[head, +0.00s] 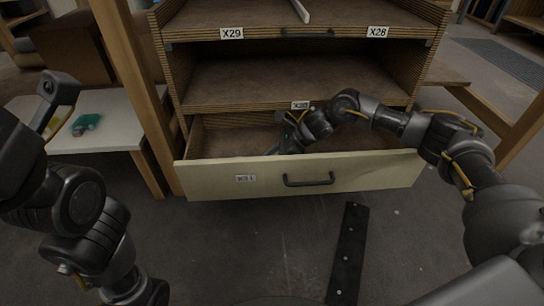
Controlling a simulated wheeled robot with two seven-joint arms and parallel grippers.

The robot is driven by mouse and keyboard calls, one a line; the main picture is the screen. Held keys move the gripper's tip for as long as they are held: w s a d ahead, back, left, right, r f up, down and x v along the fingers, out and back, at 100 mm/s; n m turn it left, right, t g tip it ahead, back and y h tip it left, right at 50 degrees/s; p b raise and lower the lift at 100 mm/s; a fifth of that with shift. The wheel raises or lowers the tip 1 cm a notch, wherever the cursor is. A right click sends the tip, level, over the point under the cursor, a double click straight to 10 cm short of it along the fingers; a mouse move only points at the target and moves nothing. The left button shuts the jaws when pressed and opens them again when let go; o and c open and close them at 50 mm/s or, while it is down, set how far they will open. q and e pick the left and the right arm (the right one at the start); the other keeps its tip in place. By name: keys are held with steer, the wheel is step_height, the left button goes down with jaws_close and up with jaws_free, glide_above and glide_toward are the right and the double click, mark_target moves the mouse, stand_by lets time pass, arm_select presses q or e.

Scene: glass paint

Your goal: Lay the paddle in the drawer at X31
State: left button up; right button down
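The drawer (212,178) is pulled out at the bottom of the wooden cabinet. My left arm is folded at the left, with no gripper fingers clearly visible.
Above the drawer are an open shelf (240,84) and a compartment labelled X29 (231,33) and X28 (377,32). A pale table (112,128) with a green item (86,123) stands at left. A dark strip (347,255) lies on the floor before the drawer.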

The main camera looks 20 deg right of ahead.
steer(key=shift+f, duration=0.2)
steer(key=shift+r, duration=0.15)
stand_by(0.4)
steer(key=c, duration=0.6)
jaws_free()
steer(key=shift+r, duration=0.1)
steer(key=shift+r+p, duration=2.75)
steer(key=shift+r, duration=1.2)
